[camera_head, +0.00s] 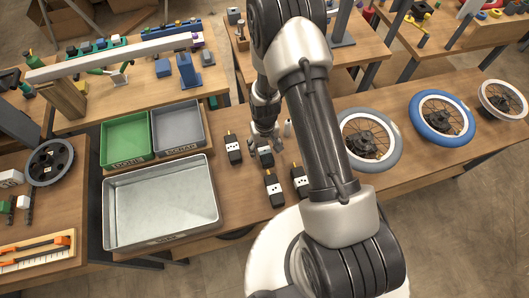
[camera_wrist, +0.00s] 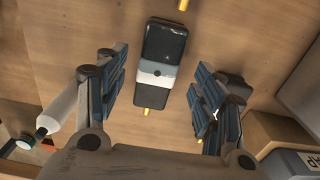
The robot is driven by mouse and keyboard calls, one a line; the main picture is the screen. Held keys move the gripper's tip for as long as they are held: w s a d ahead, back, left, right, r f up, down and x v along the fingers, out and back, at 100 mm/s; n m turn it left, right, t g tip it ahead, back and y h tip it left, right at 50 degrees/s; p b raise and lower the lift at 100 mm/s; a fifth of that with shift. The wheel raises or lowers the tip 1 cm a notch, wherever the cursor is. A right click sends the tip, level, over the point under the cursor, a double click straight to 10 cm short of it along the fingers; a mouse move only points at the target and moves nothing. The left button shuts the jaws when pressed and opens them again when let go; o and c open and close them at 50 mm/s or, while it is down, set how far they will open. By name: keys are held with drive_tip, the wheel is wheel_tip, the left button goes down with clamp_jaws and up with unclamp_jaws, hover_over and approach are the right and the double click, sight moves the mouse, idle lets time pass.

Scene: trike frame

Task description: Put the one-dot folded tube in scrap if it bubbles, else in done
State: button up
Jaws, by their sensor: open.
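A black folded tube (camera_wrist: 165,45) with a white band, one dark dot and a brass valve lies on the bench between my spread fingers in the wrist view. My gripper (camera_wrist: 158,95) is open, with a finger on each side, apart from it. In the head view my gripper (camera_head: 263,143) is over the bench, partly hiding that tube. Other black folded tubes with dotted white bands lie nearby: one on the left (camera_head: 234,150), one in front (camera_head: 274,188) and one on the right (camera_head: 299,180). The green done bin (camera_head: 103,145) and grey scrap bin (camera_head: 203,128) look empty.
A large metal tray (camera_head: 110,212) stands in front of the bins, left of the tubes. A small pale bottle (camera_head: 287,129) stands right of my gripper and shows in the wrist view (camera_wrist: 60,112). Spoked wheels (camera_head: 441,117) lie along the right bench.

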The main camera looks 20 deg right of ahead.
wheel_tip(320, 180, down, 4)
drive_tip(key=shift+w+d+r+b, duration=0.1)
drive_tip(key=shift+r+b, duration=0.05)
drive_tip(key=shift+b, duration=0.2)
drive_tip(key=c, duration=1.3)
wheel_tip(320, 180, up, 20)
drive_tip(key=p, duration=0.4)
wheel_tip(320, 180, up, 5)
drive_tip(key=b, duration=0.4)
hover_over(265, 151)
drive_tip(key=s, duration=0.2)
drive_tip(key=shift+w, duration=0.25)
